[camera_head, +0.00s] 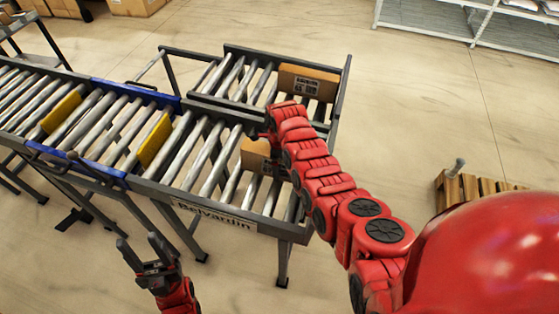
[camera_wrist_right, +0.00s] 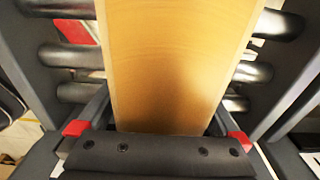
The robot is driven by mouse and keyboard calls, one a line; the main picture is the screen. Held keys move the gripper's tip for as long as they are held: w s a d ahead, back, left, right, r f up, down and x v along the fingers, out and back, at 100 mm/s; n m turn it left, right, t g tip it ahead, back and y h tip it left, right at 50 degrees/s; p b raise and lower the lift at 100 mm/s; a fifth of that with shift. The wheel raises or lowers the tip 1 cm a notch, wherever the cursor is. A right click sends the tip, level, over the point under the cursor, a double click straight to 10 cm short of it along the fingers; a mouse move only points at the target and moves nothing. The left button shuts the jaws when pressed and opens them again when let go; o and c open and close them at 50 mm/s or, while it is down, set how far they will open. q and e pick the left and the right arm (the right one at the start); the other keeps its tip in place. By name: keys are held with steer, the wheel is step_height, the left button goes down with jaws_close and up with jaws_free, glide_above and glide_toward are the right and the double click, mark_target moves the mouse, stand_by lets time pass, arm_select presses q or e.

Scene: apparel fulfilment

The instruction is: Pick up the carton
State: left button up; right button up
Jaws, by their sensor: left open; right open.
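A brown carton (camera_head: 255,157) lies on the rollers near the front right end of the conveyor, partly hidden by my right arm. My right gripper (camera_head: 266,136) is at this carton, mostly hidden by its own arm in the head view. In the right wrist view, a tan carton face (camera_wrist_right: 170,65) fills the middle, between the open fingers of the right gripper (camera_wrist_right: 157,135). I cannot tell whether they touch it. A second brown carton (camera_head: 308,82), with a printed label, sits on the rear roller section. My left gripper (camera_head: 138,244) is open and empty, in front of the conveyor.
The roller conveyor (camera_head: 214,213) has dark side rails, blue frame parts and yellow strips (camera_head: 154,140). A wooden pallet (camera_head: 470,188) stands on the floor at the right. A white shelf (camera_head: 425,30) is at the back right. Floor between them is clear.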

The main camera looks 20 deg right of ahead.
steer(key=shift+f, duration=0.35)
jaws_close()
stand_by(0.3)
